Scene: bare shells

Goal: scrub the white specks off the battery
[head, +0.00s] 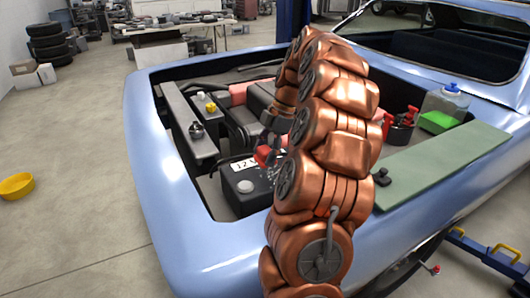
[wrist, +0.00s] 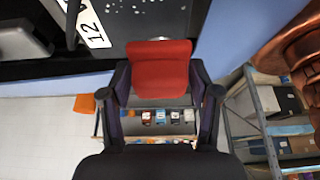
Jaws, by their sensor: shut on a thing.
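The black battery (head: 240,200) sits in the engine bay of a blue car, with a white "12" label and a pale round knob on it. White specks (head: 270,173) show on its top near my gripper. In the wrist view, specks also dot the dark battery top (wrist: 165,22) at the upper edge, beside the label (wrist: 92,24). My gripper (wrist: 160,82) is shut on a red block (wrist: 160,60), held between its two fingers. The red block also shows in the head view (head: 265,155), close to the battery. I cannot tell whether it touches the battery. My arm hides the battery's right side.
A grey rail (head: 187,125) with a dark knob runs left of the battery. A green board (head: 440,165) lies on the right fender, with a clear jug (head: 445,105) behind it. A yellow bowl (head: 16,186) is on the floor.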

